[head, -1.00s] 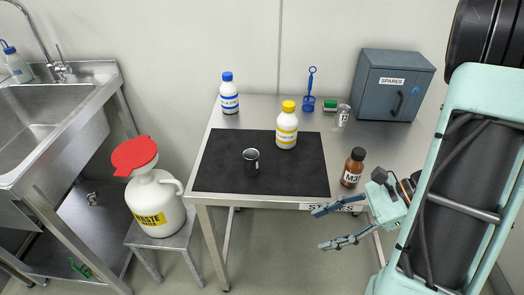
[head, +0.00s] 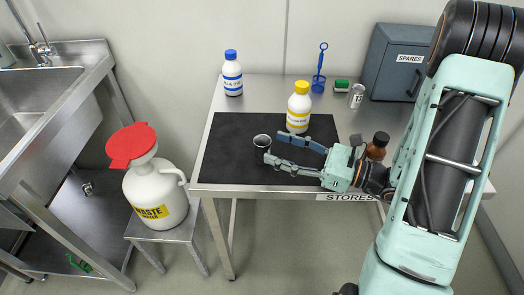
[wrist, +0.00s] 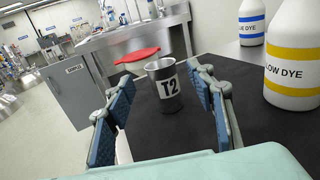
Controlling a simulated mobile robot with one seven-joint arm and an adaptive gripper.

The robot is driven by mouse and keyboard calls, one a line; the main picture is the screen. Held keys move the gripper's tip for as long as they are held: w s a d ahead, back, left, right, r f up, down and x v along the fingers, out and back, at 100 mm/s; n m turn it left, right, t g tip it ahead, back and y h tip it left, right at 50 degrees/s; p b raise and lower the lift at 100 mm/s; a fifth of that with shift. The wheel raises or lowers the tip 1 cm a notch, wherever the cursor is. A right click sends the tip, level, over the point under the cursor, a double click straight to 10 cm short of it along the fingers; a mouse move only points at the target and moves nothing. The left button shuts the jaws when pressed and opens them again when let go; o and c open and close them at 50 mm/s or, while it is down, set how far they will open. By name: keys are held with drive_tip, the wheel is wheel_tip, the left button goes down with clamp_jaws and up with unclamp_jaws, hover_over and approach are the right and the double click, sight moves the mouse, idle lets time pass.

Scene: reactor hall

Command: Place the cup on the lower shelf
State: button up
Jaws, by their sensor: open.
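A dark metal cup (head: 262,144) stands upright on the black mat on the table. In the wrist view the cup (wrist: 166,92) shows a white label reading T2. My gripper (head: 276,149) is open over the mat, with its fingertips close to the right side of the cup. In the wrist view the cup appears between the two fingers, just beyond the tips; I cannot tell whether they touch it. A dark lower shelf (head: 62,222) is under the sink unit at the left.
A yellow-capped bottle (head: 298,110) stands just behind my gripper. A brown bottle (head: 377,147) is beside my wrist. A white waste jug (head: 155,192) sits on a stool left of the table.

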sight(270, 145)
drive_tip(key=shift+x, duration=2.75)
drive_tip(key=shift+d, duration=0.1)
drive_tip(key=shift+c, duration=0.6)
clamp_jaws()
